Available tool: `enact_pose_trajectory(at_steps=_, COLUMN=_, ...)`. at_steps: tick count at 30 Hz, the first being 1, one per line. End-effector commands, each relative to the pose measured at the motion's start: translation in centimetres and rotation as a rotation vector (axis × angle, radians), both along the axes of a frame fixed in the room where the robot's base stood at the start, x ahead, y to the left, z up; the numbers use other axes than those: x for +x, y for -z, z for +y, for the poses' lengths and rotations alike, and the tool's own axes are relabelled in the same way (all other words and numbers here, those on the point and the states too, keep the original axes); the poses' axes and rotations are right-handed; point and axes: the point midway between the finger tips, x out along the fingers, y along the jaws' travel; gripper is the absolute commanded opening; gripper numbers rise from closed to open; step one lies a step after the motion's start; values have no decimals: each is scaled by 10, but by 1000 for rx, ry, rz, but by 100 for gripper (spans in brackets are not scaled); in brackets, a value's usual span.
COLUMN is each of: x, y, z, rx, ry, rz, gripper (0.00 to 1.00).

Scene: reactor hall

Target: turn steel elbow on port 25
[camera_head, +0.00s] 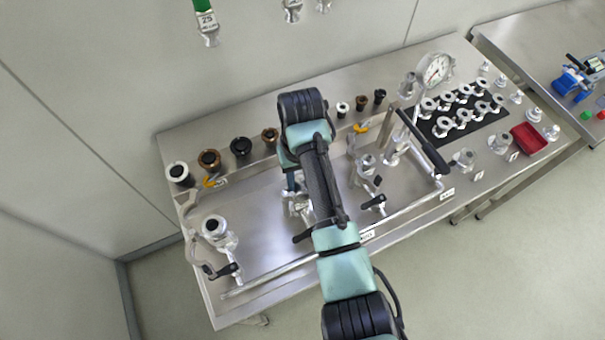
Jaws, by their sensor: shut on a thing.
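My arm reaches over the steel bench and folds down, covering much of the middle. My gripper (293,190) shows only in part beside and beneath the arm; its fingertips are mostly hidden. It is shut on a steel fitting (302,208) on the bench's front piping. I cannot tell whether this fitting is the steel elbow, or how it is turned. The labels on the bench are too small to read.
Other steel fittings with black handles stand at left (214,228) and right (367,165). Black and brown caps (240,147) line the back.

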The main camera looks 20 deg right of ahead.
Motion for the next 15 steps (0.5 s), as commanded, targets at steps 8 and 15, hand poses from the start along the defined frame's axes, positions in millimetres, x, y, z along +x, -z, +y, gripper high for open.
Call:
enact_pose_trajectory(at_steps=8, x=0, y=0, z=1, rx=0, ry=68, rz=0, gripper=0)
enact_pose_trajectory(at_steps=15, x=0, y=-1, z=2, rx=0, ry=82, rz=0, gripper=0)
